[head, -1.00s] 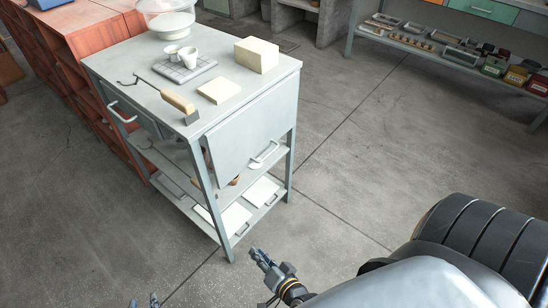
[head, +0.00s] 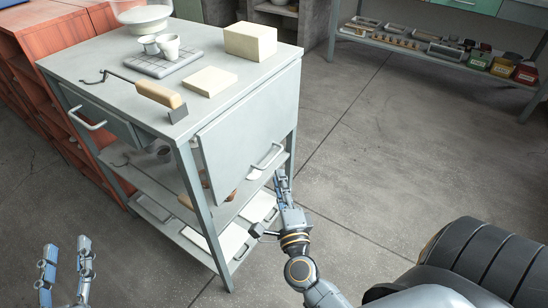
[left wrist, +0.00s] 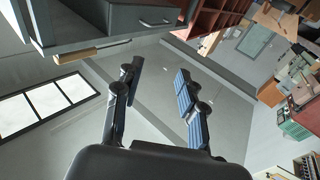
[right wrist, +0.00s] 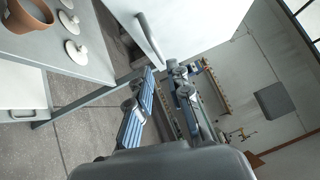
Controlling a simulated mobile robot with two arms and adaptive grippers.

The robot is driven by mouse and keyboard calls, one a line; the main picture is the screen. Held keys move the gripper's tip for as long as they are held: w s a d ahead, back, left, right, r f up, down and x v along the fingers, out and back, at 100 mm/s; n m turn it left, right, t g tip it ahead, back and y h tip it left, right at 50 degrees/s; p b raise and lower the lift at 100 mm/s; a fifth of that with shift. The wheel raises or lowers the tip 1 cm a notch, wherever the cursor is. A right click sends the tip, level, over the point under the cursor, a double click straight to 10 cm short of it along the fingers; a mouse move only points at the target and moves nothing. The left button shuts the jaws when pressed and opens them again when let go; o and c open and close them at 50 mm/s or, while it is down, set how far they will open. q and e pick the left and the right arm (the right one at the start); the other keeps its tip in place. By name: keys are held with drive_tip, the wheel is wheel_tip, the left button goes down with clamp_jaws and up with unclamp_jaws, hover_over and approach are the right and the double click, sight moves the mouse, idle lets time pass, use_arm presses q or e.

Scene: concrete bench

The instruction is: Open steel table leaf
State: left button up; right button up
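The steel table (head: 110,62) stands at left centre in the head view. Its pale grey leaf (head: 235,135) hangs down on the right side, with a bar handle (head: 268,158) near its lower edge. My right gripper (head: 281,180) is just below and beside this handle. In the right wrist view the handle (right wrist: 149,38) lies just ahead of the open fingers (right wrist: 162,70); contact is unclear. My left gripper (head: 67,245) is open and empty at the lower left, apart from the table; its spread fingers also show in the left wrist view (left wrist: 160,75).
On the tabletop are a cream block (head: 250,41), a flat cream slab (head: 209,81), a wooden-handled tool (head: 158,93), cups on a grey tile (head: 165,64) and a glass-topped bowl (head: 146,20). A drawer (head: 95,115) faces left.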

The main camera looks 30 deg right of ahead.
sight(274, 157)
drive_tip(key=x, duration=0.8)
drive_tip(key=shift+c, duration=0.2)
clamp_jaws()
